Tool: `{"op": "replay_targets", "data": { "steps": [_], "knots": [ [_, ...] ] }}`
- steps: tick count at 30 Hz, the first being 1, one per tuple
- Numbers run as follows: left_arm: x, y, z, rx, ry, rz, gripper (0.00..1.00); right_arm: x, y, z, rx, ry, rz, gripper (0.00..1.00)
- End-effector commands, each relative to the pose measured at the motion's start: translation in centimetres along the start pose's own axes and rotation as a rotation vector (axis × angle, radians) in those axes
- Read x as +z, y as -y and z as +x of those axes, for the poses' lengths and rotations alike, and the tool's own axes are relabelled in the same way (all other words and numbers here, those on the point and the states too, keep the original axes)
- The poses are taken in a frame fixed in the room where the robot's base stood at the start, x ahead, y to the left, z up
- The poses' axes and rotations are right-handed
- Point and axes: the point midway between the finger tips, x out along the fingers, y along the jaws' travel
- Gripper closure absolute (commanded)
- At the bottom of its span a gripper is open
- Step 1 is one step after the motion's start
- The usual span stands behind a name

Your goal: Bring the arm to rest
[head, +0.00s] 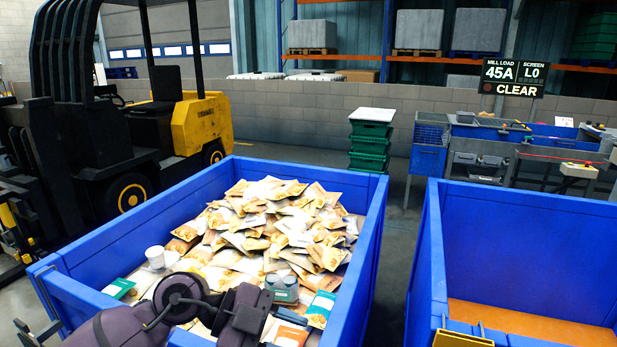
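One of my arms, dark purple and black, comes in from the bottom left and reaches over the near side of the left blue bin (375,235). Its bent joint and a blocky dark end show, but I make out no fingertips of either gripper. The arm hides part of the bin's near wall and some packs there. The bin holds a heap of tan and white food pouches (270,225).
A second blue bin (432,250) stands at the right, with a bare orange-brown floor. A yellow and black forklift (200,122) is at the left. Green crates (370,145) and a workbench (480,160) stand behind. A sign (513,77) reads "CLEAR". A narrow gap separates the bins.

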Motion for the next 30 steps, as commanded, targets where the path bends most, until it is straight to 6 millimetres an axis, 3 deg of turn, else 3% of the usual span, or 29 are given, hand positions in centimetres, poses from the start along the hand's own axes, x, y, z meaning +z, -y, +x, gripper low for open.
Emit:
{"op": "replay_targets", "data": {
  "steps": [6, 13, 17, 22, 26, 30],
  "knots": [
    [-3.8, 2.3, -1.4, -0.411, -0.253, 0.028, 0.62, -0.4, 0.0, 0.1, -0.001, -0.009, -0.001, 0.62],
    [-4.4, 4.4, -6.1, -0.884, -0.336, -0.033, 0.62, -0.2, 0.0, 0.0, 0.0, -0.004, 0.0, 0.62],
    [-3.0, 4.5, -9.5, -1.143, -0.297, -0.115, 0.62, 0.2, 0.0, -0.1, 0.001, 0.004, 0.001, 0.62],
    [0.4, 2.9, -13.7, -1.437, -0.159, -0.277, 0.62, 0.8, 0.0, -0.3, 0.002, 0.017, 0.002, 0.62],
    [3.5, 0.3, -16.4, -1.606, 0.004, -0.437, 0.62, 0.9, 0.0, -0.4, 0.002, 0.019, 0.002, 0.62],
    [6.8, -3.9, -18.3, -1.717, 0.221, -0.642, 0.62, 0.8, 0.0, -0.3, 0.002, 0.016, 0.002, 0.62]
  ]
}}
